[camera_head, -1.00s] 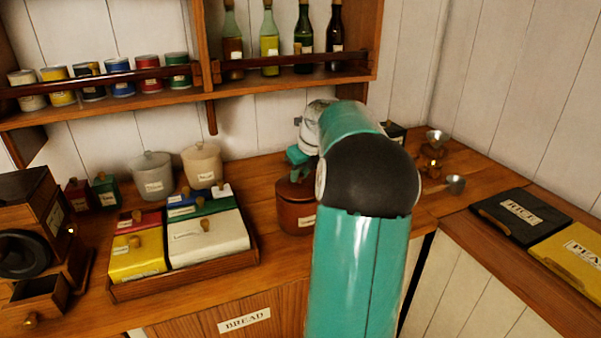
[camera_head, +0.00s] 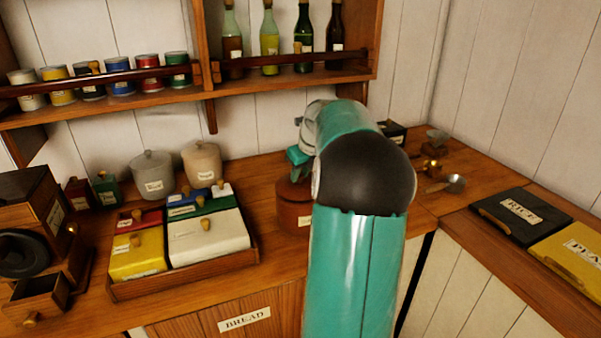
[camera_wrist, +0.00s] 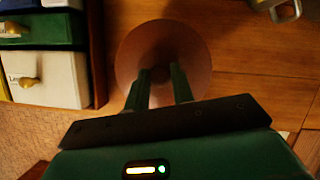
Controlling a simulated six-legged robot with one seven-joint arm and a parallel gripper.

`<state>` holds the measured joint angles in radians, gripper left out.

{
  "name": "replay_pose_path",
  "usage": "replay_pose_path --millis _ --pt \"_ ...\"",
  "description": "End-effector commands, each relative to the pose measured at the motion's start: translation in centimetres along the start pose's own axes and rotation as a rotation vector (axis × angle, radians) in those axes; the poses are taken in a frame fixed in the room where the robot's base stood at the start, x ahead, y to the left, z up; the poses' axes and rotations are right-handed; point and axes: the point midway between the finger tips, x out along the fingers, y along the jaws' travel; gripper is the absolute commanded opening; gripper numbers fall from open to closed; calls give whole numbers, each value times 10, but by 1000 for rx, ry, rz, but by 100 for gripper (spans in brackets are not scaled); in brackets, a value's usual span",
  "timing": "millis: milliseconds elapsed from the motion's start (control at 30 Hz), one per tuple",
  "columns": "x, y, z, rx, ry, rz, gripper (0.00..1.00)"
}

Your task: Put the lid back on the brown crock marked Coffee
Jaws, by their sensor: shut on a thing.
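The brown crock (camera_head: 292,218) stands on the wooden counter just left of my arm, with a pale label partly hidden by the arm. Its round brown lid (camera_wrist: 190,50) shows from above in the wrist view. My gripper (camera_wrist: 160,82) is shut on the lid's knob. In the head view my teal gripper (camera_head: 298,158) is right over the crock. The lid is at the crock's top, but I cannot tell whether it rests on the rim or is slightly above it. The crock's body is hidden beneath the lid in the wrist view.
A wooden tray (camera_head: 185,282) of coloured boxes stands left of the crock. Two pale lidded crocks (camera_head: 152,176) (camera_head: 202,163) stand behind it. Metal scoops (camera_head: 455,184) lie to the right. A shelf with bottles (camera_head: 270,45) hangs above.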

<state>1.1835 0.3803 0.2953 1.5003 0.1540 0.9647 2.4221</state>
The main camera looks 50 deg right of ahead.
Motion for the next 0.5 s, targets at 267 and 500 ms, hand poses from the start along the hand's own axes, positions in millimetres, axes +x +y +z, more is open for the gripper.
replay_pose_path --millis 267,500 --pt "0 0 0 -1 -1 0 0" --pt "0 0 0 0 -1 0 50"
